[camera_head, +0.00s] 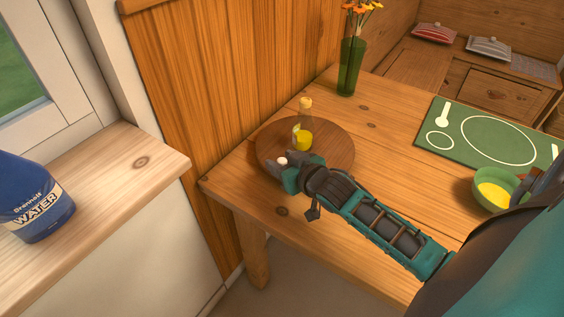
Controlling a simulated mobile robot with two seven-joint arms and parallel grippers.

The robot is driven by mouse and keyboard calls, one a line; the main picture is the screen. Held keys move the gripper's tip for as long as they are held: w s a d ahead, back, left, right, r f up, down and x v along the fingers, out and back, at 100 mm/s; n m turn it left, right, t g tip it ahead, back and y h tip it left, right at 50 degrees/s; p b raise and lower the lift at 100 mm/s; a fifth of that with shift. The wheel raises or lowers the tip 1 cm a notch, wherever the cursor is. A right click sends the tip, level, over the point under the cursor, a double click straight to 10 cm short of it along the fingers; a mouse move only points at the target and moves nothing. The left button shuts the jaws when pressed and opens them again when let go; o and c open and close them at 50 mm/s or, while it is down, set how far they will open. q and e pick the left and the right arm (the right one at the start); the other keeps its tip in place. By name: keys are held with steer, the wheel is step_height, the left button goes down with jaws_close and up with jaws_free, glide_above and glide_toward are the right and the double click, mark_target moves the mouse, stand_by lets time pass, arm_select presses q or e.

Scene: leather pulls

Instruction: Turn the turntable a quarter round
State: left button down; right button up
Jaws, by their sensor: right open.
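The turntable (335,150) is a round, dark wooden disc lying flat near the left corner of the table. A small bottle of yellow liquid (304,138) with a pale cork-like top stands on it, with a small pale tag-like piece at its left side. My right gripper (277,162) is open at the disc's front left edge. A small white rounded thing (282,161) shows at its fingers; I cannot tell whether they touch it. The gripper and forearm hide the front part of the disc. My left gripper is not in view.
A green vase of orange flowers (350,68) stands behind the turntable. A green placemat (480,136) and a green bowl with yellow contents (488,186) are at the right. A blue water container (33,200) stands on the left sill. Table between turntable and placemat is clear.

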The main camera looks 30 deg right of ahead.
steer(key=shift+w+f, duration=0.1)
steer(key=shift+w, duration=0.2)
steer(key=shift+c, duration=0.3)
jaws_close()
